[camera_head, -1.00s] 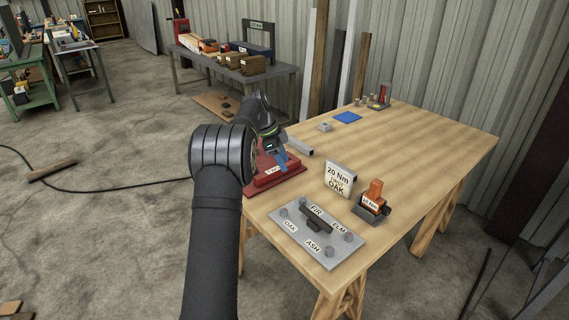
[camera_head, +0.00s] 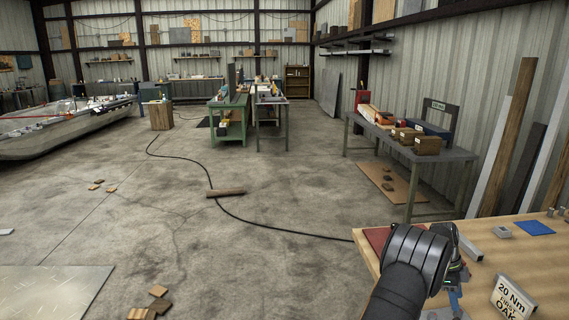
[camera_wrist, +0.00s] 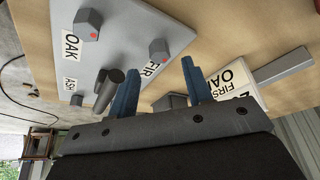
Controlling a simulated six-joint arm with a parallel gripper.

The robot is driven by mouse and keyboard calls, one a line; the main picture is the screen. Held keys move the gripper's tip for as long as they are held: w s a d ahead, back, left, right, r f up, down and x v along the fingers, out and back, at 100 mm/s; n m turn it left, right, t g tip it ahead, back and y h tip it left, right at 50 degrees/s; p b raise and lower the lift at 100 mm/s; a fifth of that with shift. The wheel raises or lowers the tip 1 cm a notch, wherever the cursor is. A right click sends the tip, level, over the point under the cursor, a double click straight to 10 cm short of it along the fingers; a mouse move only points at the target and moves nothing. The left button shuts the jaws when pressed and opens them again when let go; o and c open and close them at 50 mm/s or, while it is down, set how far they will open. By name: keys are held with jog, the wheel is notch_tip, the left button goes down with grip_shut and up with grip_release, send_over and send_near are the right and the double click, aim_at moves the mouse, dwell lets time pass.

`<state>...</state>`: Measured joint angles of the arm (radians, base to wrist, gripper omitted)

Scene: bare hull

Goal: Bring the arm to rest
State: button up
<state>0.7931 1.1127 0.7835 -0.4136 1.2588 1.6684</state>
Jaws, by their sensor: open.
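My arm is at the lower right of the head view, by the near left corner of the wooden bench (camera_head: 545,262). My gripper (camera_wrist: 158,90) is open in the wrist view, its two blue fingers apart with nothing held between them. In that view the fingers reach over a grey plate (camera_wrist: 130,45) with bolts labelled OAK, FIR and ASH and a dark handle (camera_wrist: 108,88). I see red marks on the OAK and FIR bolts.
A sign (camera_head: 513,297) reading 20 Nm, FIRST, OAK stands right of my gripper. A red tray (camera_head: 376,238) lies behind my wrist. A blue pad (camera_head: 535,228) is on the bench farther back. A grey table (camera_head: 412,150) stands beyond. Open concrete floor lies left, crossed by a cable (camera_head: 270,229).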

jog(key=shift+x, duration=2.1)
jog(key=v, duration=1.8)
jog(key=x, duration=1.7)
jog(key=shift+f, duration=0.3)
jog(key=shift+s+d+f+n, duration=0.15)
jog(key=shift+f+n, duration=0.1)
jog(key=shift+n, duration=0.05)
jog(key=n+t, duration=0.1)
jog(key=n, duration=0.3)
jog(key=shift+s+t+h, duration=0.1)
jog(key=shift+t+h, duration=0.3)
jog(key=n+t, duration=0.1)
jog(key=n, duration=0.4)
jog(key=shift+s+r+t, duration=0.1)
jog(key=shift+t, duration=0.3)
jog(key=shift+s+n+t, duration=0.1)
jog(key=shift+n+t, duration=0.4)
jog(key=shift+n, duration=0.8)
jog(key=shift+s+n+t, duration=0.1)
jog(key=shift+n+t, duration=0.4)
jog(key=shift+n, duration=0.8)
jog(key=shift+n+t+y, duration=0.5)
jog(key=shift+n+y, duration=0.2)
jog(key=shift+n, duration=1.2)
